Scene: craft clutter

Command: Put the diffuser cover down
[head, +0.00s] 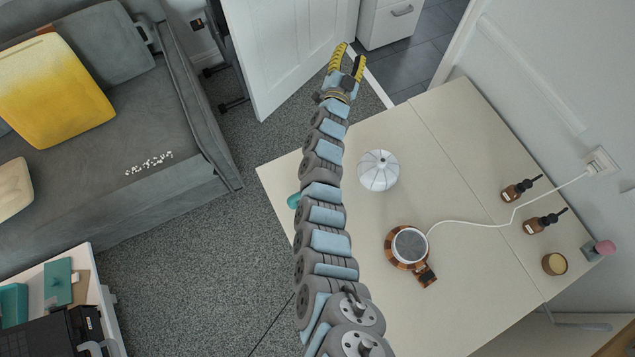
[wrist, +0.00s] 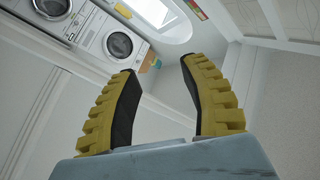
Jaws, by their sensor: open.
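The diffuser cover (head: 378,171) is a white, ribbed dome. It stands on the pale table (head: 470,190), right of my arm in the head view. The diffuser base (head: 409,246), brown with a grey round top, sits nearer on the same table, apart from the cover, with a white cable running to the wall socket. My gripper (head: 347,62) is open and empty, raised beyond the table's far left edge. In the wrist view, its yellow fingers (wrist: 160,100) are spread with nothing between them. The cover is not in the wrist view.
A teal object (head: 294,201) is partly hidden behind my arm. A grey sofa (head: 130,160) is at left. The table between cover and bottles is mostly clear.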

